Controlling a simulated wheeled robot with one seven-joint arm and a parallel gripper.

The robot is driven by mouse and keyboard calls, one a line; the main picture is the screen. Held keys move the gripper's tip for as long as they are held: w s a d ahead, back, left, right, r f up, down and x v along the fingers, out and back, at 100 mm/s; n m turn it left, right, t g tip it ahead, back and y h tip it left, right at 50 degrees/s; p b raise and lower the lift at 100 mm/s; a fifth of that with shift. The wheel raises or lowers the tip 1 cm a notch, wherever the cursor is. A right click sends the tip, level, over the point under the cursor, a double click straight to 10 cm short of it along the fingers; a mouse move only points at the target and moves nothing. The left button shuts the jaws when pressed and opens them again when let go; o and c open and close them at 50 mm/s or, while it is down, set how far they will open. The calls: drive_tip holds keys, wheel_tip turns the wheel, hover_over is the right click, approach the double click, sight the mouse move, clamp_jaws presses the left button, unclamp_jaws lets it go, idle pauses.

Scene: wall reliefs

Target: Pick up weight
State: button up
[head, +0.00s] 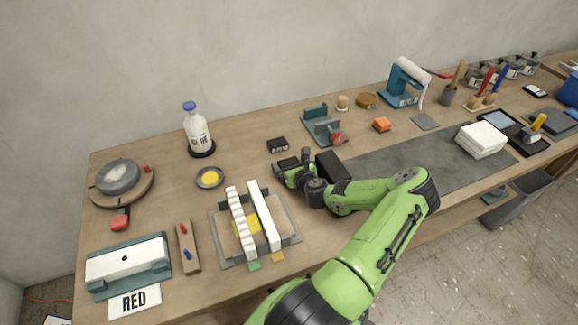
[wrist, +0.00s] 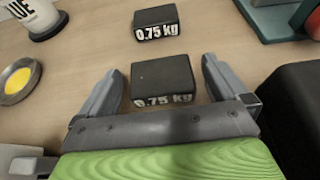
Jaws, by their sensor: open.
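A black weight (wrist: 163,80) labelled "0.75 kg" sits on the tabletop in the wrist view. It lies between the two fingers of my gripper (wrist: 162,68), with a gap on each side. The fingers are open and hold nothing. A second black weight (wrist: 156,22) with the same label stands farther off, beyond the fingertips. It also shows in the head view (head: 278,145), just beyond my gripper (head: 290,160). In the head view I cannot clearly make out the nearer weight among the dark fingers.
A dark block (wrist: 292,105) is close on the right of my gripper. A glue bottle (head: 197,132) and a dish with yellow contents (head: 210,177) are left. A teal fixture (head: 322,125) stands behind right. A frame with white bars (head: 283,214) is in front left.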

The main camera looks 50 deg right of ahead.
drive_tip(key=shift+s, duration=0.1)
drive_tip(key=shift+r, duration=0.1)
drive_tip(key=shift+c, duration=1.1)
drive_tip(key=c, duration=1.4)
drive_tip(key=shift+r, duration=0.15)
